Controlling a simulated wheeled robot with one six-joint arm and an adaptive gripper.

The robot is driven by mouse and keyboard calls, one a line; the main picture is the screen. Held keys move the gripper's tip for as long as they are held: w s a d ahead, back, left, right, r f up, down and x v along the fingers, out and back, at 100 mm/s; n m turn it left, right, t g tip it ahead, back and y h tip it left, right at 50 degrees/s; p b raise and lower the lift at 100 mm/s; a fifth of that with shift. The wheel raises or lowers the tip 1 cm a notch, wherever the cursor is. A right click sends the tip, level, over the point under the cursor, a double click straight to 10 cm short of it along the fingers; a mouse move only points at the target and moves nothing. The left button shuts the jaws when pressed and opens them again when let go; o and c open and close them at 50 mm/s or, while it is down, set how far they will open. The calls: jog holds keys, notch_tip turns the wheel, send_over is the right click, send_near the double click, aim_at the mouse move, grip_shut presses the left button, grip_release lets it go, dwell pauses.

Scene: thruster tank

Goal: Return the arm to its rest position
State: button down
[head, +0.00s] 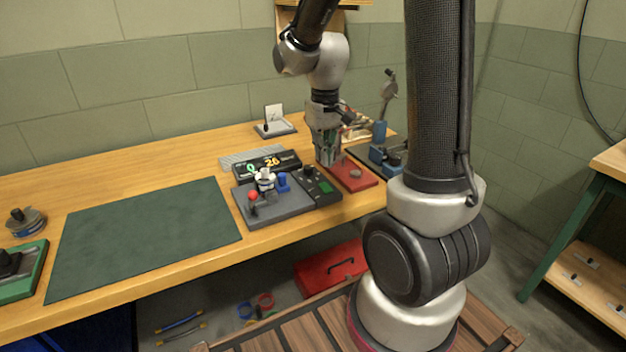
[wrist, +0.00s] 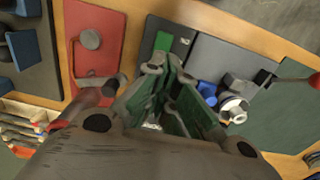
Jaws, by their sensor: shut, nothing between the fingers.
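My arm reaches over the right part of the wooden workbench. My gripper (head: 327,160) points down close above the bench, between the dark unit with a green patch (head: 320,186) and the red plate (head: 356,178). In the wrist view my gripper (wrist: 163,68) has its green-lined fingers together at the tips, with nothing between them. The red plate (wrist: 92,48) carries a round grey knob. The grey fixture board (head: 268,208) with a white-metal fitting, a blue part and a red knob stands left of the dark unit. I cannot tell if the fingertips touch anything.
A display box reading 26 (head: 268,165) stands behind the fixture board. A blue vise-like tool (head: 380,150) stands right of my gripper. A dark green mat (head: 145,235) lies bare on the left. A red toolbox (head: 325,268) is under the bench. The wall is close behind.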

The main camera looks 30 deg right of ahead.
jog(key=shift+s, duration=0.35)
jog(key=s+r+t, duration=0.4)
jog(key=s+r, duration=0.9)
jog(key=s, duration=0.4)
jog(key=shift+s+r, duration=0.15)
jog(key=shift+r, duration=0.1)
jog(key=shift+d, duration=0.1)
